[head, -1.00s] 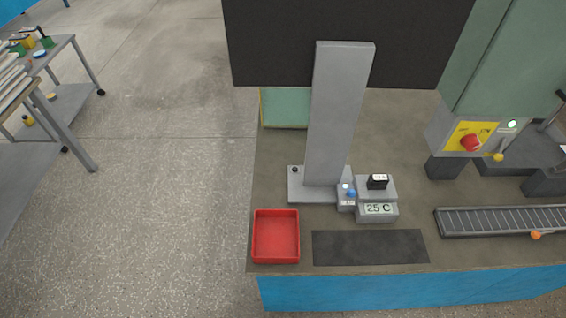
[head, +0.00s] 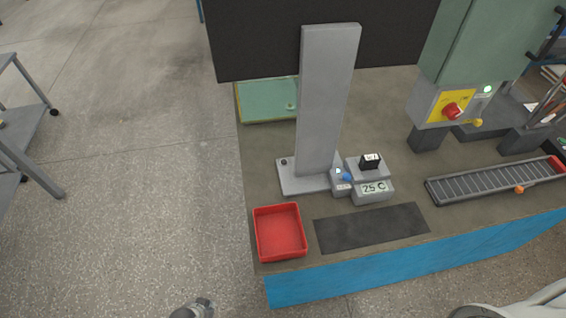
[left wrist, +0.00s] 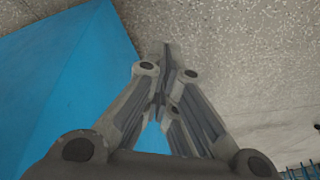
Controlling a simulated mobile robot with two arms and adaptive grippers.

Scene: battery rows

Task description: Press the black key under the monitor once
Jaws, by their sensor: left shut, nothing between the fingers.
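A large black panel (head: 300,40), which looks like the monitor, stands at the top of the head view, behind a tall grey column (head: 325,105). I cannot make out for sure a black key under it. A small black block (head: 370,162) sits on a grey unit (head: 372,191) with a display. A small grey box (head: 341,187) with a blue and a pale button stands beside it. My left gripper (left wrist: 166,48) is shut and empty beside the bench's blue side; its edge just shows at the bottom of the head view (head: 197,308).
A red tray (head: 280,232) and a dark mat (head: 370,228) lie along the bench's front. A roller conveyor (head: 490,183) and a green machine with a red knob (head: 452,111) stand at right. A green tray (head: 266,101) lies at the back left. Open floor is at left.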

